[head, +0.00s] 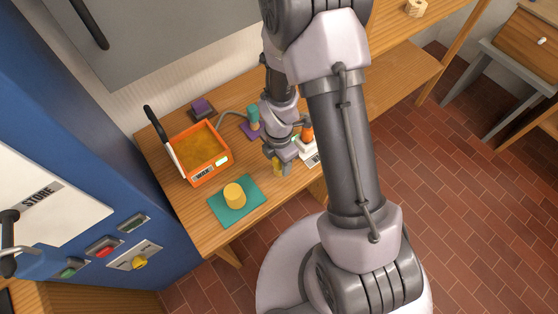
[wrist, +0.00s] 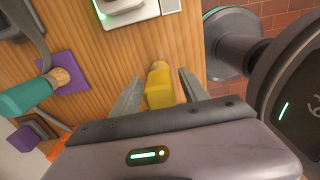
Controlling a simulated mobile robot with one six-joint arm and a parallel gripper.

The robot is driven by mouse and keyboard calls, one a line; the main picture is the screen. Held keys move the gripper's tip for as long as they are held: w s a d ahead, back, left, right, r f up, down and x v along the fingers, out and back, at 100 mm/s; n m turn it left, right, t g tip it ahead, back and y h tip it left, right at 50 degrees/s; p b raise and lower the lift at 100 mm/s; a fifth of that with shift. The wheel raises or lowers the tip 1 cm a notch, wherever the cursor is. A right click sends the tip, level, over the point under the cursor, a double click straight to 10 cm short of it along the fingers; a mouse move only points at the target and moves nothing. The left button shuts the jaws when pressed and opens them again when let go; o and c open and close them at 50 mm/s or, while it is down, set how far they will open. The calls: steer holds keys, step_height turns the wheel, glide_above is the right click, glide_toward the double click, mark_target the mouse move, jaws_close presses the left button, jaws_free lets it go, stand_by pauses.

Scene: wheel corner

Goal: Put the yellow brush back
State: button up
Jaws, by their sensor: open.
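The yellow brush (wrist: 160,92), a yellow body with a tan end, is over the wooden bench between my gripper's two fingers in the wrist view. My gripper (wrist: 159,80) is open, with a finger on each side and visible gaps to the brush. The near part of the brush is hidden by the gripper body. In the head view a small yellow part of it (head: 277,167) shows beside my gripper near the bench's front edge. I cannot tell whether the brush stands or leans.
A teal mat (head: 252,207) holds a yellow cylinder (head: 235,194). An orange WAX box (head: 211,176) has a raised lid. A teal piece (head: 253,116) is on a purple mat (wrist: 70,75). A purple block (head: 202,106) is behind. A white device (wrist: 128,15) is close by.

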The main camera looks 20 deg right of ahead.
step_height(320, 180, up, 26)
steer(key=m+t+p, duration=0.2)
steer(key=m+p, duration=0.5)
steer(key=s+a+r+m+t+y, duration=0.1)
steer(key=s+a+r+m+t, duration=0.1)
steer(key=s+r+m, duration=0.55)
steer(key=s+a+r+m+t+y, duration=0.1)
steer(key=s+a+r+m+t, duration=0.1)
steer(key=s+r+m, duration=0.55)
steer(key=shift+w+f+m+b, duration=0.4)
steer(key=shift+f+m+b, duration=0.25)
steer(key=shift+f+b, duration=0.2)
steer(key=shift+w+f+m+b, duration=0.35)
steer(key=shift+f+m+b, duration=0.4)
steer(key=shift+b, duration=0.2)
steer(key=shift+w+f+m+b, duration=0.4)
steer(key=shift+f+m+b, duration=0.2)
steer(key=shift+f+b, duration=0.25)
